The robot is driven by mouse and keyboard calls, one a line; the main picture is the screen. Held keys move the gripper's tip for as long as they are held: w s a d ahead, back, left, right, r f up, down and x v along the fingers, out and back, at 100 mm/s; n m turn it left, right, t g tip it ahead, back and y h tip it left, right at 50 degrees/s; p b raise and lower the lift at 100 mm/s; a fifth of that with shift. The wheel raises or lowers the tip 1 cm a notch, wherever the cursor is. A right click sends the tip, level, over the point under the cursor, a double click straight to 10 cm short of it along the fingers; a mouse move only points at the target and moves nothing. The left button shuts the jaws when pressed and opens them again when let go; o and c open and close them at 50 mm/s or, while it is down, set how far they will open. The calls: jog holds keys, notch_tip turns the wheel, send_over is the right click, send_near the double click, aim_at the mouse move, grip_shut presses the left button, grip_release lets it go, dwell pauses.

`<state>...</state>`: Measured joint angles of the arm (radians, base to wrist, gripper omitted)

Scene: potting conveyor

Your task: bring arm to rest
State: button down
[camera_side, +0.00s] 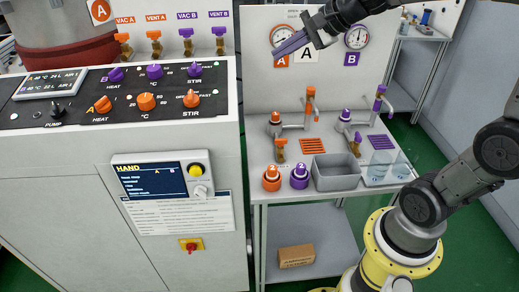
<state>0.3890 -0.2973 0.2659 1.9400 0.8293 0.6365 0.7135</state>
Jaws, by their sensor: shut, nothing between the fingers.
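My gripper (281,52) is at the top middle of the side view, raised in front of the white back panel. Its fingers are together and look purple-grey, pointing down and to the left. I see nothing held between them. It is well above the bench top and apart from everything on it. My dark arm reaches in from the top right, and more of my links and my yellow base ring show at the lower right.
A control cabinet (190,245) with knobs stands at the left. The bench holds orange and purple valves, a grey bin (338,184), clear beakers (376,175), an orange-capped bottle (271,178) and a purple-capped bottle (299,177). A cardboard box (297,257) sits on the lower shelf.

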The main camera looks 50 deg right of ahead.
jog(key=s+a+n+g, duration=0.1)
jog(key=s+a+n, duration=0.65)
jog(key=s, duration=0.25)
jog(key=s+d+f+n+g+h, duration=0.1)
jog(key=s+f+n, duration=0.3)
jog(key=s+n, duration=0.1)
jog(key=s+f+n+g+h, duration=0.1)
jog(key=s+f+n+g, duration=0.1)
jog(key=s+f+n, duration=0.2)
jog(key=s+n, duration=0.2)
jog(key=s, duration=0.2)
jog(key=shift+s+d, duration=0.25)
jog(key=shift+d, duration=0.1)
